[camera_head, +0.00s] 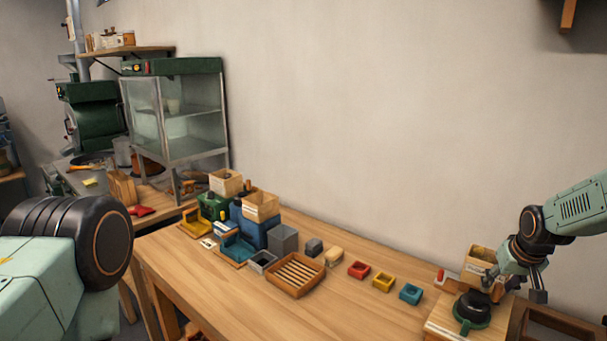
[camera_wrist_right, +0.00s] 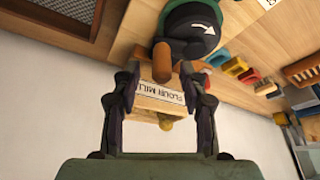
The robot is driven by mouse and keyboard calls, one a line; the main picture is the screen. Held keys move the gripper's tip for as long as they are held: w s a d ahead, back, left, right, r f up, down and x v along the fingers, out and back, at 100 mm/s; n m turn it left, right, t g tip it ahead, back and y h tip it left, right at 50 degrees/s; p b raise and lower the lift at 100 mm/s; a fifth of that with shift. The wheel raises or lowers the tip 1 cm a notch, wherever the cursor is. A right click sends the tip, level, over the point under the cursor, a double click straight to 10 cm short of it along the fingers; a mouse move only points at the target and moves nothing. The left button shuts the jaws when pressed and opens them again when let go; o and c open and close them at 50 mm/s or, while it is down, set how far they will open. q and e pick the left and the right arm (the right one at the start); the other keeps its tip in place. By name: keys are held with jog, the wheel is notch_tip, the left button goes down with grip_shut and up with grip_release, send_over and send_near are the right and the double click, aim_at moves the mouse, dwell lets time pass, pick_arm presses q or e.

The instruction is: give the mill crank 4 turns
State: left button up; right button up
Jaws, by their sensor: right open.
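The flour mill has a black round top on a green base (camera_head: 472,314) at the right end of the bench. In the right wrist view its black top (camera_wrist_right: 190,35) carries a white arrow. A brown wooden crank handle (camera_wrist_right: 162,62) stands out from it. My right gripper (camera_head: 516,287) is over the mill. In the right wrist view the gripper (camera_wrist_right: 162,75) is open, with one finger on each side of the handle, and no grip on it shows. A wooden box (camera_wrist_right: 160,103) labelled "FLOUR MILL" shows between the fingers. My left gripper is out of view.
Red, yellow and teal small trays (camera_head: 383,282) lie left of the mill. A slatted wooden tray (camera_head: 296,274) and several boxes stand farther left. A dark mesh-bottomed wooden frame (camera_head: 560,325) is right of the mill. The bench front (camera_head: 330,318) is bare.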

jog(key=shift+s+a+r, duration=0.25)
jog(key=shift+s+r, duration=0.1)
jog(key=shift+b+x, duration=0.35)
jog(key=shift+x, duration=0.5)
jog(key=shift+s+d+f+b, duration=0.1)
jog(key=shift+s+f+b, duration=0.15)
jog(key=shift+f+b, duration=0.1)
jog(key=shift+c, duration=0.4)
